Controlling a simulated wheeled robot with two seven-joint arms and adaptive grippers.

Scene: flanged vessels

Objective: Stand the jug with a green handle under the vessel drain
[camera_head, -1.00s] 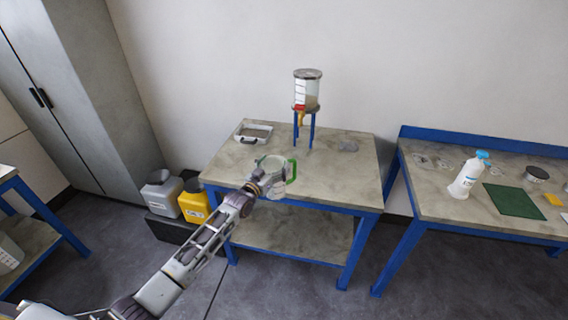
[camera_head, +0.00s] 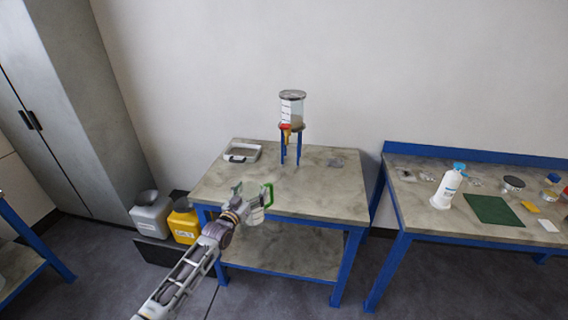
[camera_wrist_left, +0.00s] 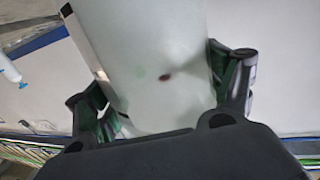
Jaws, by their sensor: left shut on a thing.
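The jug with a green handle (camera_head: 257,213) is at the front edge of the middle table. My left gripper (camera_head: 242,203) is shut on it and partly hides it. In the left wrist view the jug's pale body (camera_wrist_left: 150,60) fills the space between the two fingers of my left gripper (camera_wrist_left: 163,85). Its green handle is on the right side in the head view. The vessel (camera_head: 291,109) stands on blue legs towards the back of the same table. Its drain (camera_head: 286,135), with a red and yellow part, hangs beneath it. The jug is in front of and left of the vessel. My right gripper is not in view.
The tabletop (camera_head: 310,195) between jug and vessel is clear. A second table on the right holds a white bottle (camera_head: 447,187) and a green mat (camera_head: 493,210).

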